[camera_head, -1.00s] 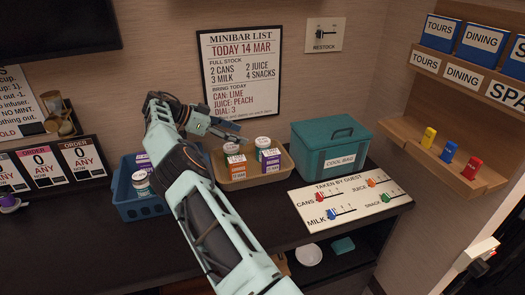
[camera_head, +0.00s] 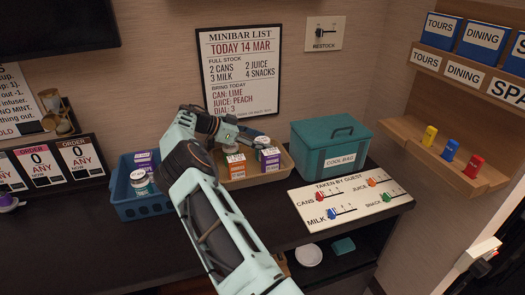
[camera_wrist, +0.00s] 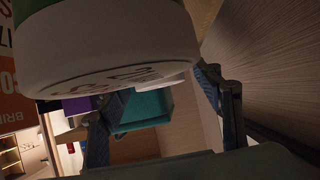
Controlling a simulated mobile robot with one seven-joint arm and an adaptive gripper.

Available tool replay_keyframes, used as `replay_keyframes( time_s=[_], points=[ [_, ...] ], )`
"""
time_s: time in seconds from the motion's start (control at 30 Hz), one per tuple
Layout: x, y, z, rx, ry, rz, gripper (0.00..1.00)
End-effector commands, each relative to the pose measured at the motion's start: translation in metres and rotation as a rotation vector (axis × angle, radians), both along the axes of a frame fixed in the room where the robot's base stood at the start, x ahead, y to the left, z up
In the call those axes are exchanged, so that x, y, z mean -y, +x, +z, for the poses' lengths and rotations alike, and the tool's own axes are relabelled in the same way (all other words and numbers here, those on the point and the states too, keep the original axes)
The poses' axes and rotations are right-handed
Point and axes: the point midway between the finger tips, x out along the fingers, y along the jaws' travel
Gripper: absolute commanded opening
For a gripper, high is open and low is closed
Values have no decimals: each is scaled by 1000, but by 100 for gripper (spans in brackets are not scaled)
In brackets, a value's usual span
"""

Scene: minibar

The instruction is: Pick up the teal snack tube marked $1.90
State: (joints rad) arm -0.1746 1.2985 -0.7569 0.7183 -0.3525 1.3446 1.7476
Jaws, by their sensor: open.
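My gripper (camera_head: 236,135) is over the back left of the tan tray (camera_head: 274,178), beside the snack tubes there. In the wrist view its fingers (camera_wrist: 155,112) are apart. A large white round tube end (camera_wrist: 105,50) with a green band fills the upper left of that view, very close; I cannot tell whether it lies between the fingers. Its marks are not readable. In the head view a white-lidded tube (camera_head: 236,158) shows just below the gripper, and another (camera_head: 262,141) stands behind a purple box, partly hidden. No $1.90 mark is readable, so I cannot tell which tube bears it.
Orange (camera_head: 236,171) and purple (camera_head: 270,158) boxes stand in the tray's front. The blue crate (camera_head: 145,208) at left holds a white-lidded tube (camera_head: 140,181) and a purple box. The teal cool bag (camera_head: 330,147) stands right, with the slider board (camera_head: 350,198) before it.

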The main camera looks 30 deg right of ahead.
Motion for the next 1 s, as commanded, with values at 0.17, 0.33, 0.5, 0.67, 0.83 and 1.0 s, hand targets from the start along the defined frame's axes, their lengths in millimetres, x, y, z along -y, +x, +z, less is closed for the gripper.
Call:
replay_keyframes(
  time_s=[0.17,0.33,0.5,0.67,0.83,1.0],
  points=[
    [4,-1,-2,0,0,1,60],
    [4,-1,-2,0,0,1,55],
    [4,-1,-2,0,0,1,37],
    [4,-1,-2,0,0,1,19],
    [4,-1,-2,0,0,1,12],
    [4,-1,2,1,0,0,12]
  ],
)
